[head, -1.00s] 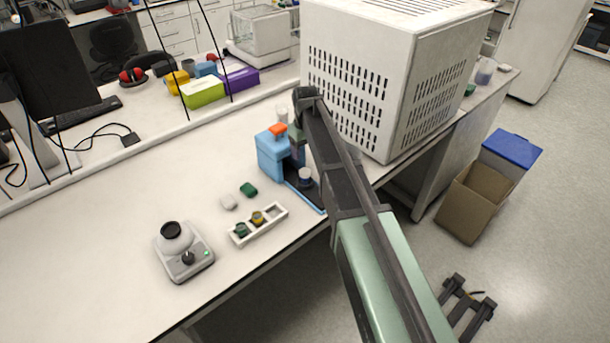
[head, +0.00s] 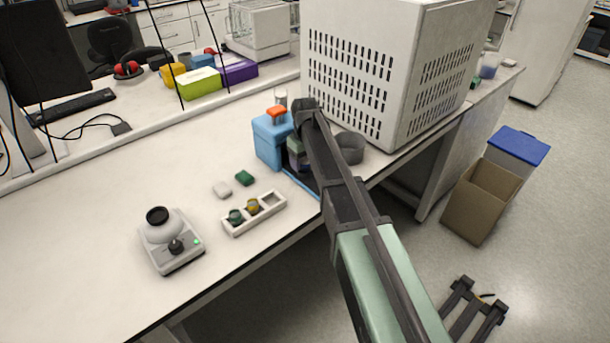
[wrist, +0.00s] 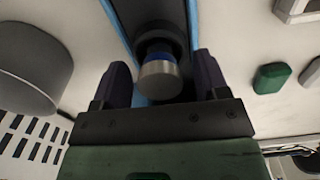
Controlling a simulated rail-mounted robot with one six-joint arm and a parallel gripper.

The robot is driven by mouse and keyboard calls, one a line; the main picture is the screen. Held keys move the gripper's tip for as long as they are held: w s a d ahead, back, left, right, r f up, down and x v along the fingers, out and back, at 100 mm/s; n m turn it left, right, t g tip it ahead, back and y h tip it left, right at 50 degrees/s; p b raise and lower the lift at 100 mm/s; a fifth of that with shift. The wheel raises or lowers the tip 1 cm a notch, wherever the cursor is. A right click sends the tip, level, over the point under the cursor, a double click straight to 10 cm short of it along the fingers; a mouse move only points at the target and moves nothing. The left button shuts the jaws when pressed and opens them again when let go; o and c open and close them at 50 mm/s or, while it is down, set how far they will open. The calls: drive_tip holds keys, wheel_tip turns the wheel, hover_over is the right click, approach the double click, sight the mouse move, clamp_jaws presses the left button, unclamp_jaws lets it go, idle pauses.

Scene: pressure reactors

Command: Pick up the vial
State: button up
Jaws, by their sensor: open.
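The vial (wrist: 158,78) shows in the wrist view with a silver cap and a blue band. It stands at a dark round seat on the blue device (wrist: 121,22). My gripper (wrist: 160,80) is open, with one dark finger on each side of the vial and a gap at both sides. In the head view the blue device (head: 271,140) with an orange top stands on the bench. My gripper (head: 297,165) is low over its base there, partly behind my arm. The vial is hidden in that view.
A grey round container (head: 349,148) and a large white vented box (head: 350,75) stand to the right.

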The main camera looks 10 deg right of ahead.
drive_tip(key=shift+f, duration=0.1)
drive_tip(key=c, duration=1.1)
drive_tip(key=shift+p, duration=0.35)
